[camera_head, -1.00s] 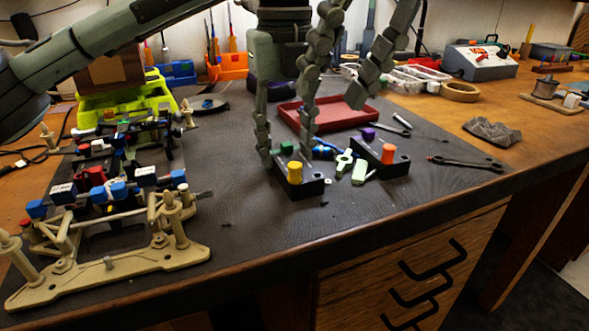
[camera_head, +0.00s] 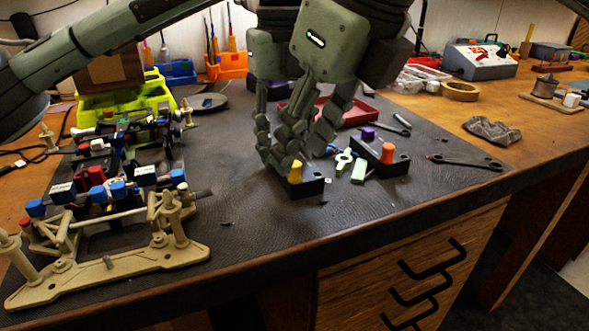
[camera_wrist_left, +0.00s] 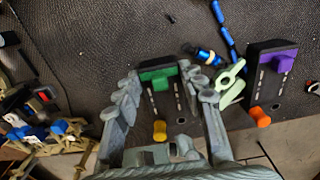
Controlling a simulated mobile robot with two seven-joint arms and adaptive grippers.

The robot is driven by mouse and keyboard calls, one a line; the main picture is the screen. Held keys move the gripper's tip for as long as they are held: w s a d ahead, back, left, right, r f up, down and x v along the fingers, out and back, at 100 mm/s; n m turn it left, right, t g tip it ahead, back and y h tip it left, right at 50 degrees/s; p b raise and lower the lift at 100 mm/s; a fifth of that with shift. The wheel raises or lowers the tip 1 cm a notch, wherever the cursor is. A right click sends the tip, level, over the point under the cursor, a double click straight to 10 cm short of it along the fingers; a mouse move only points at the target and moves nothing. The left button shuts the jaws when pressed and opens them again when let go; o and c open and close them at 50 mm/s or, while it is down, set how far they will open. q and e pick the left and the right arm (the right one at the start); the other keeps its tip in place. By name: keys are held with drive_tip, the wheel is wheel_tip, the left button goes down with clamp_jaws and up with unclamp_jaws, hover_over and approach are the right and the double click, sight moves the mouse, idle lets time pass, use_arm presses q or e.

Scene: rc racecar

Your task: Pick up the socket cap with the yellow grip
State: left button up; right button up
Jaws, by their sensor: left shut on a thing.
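The yellow-grip socket cap (camera_head: 295,172) stands upright on the front end of a black holder (camera_head: 312,188). In the left wrist view the yellow grip (camera_wrist_left: 160,131) is at the holder's near end and a green grip (camera_wrist_left: 157,74) at its far end. My left gripper (camera_wrist_left: 163,78) has a finger on each side of the holder's green end and is shut on the holder.
A second black holder (camera_head: 396,168) with orange and purple caps stands to the right. A light green tool (camera_head: 343,161) lies between the holders. A red tray (camera_head: 355,115) is behind. The car chassis (camera_head: 120,262) fills the left. The front mat is mostly clear.

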sight(299, 165)
drive_tip(key=shift+x, duration=1.3)
drive_tip(key=c, duration=0.8)
use_arm(q)
drive_tip(key=o, duration=1.4)
drive_tip(key=shift+c, duration=0.2)
use_arm(e)
wheel_tip(299, 165, up, 10)
use_arm(q)
drive_tip(key=shift+r, duration=0.1)
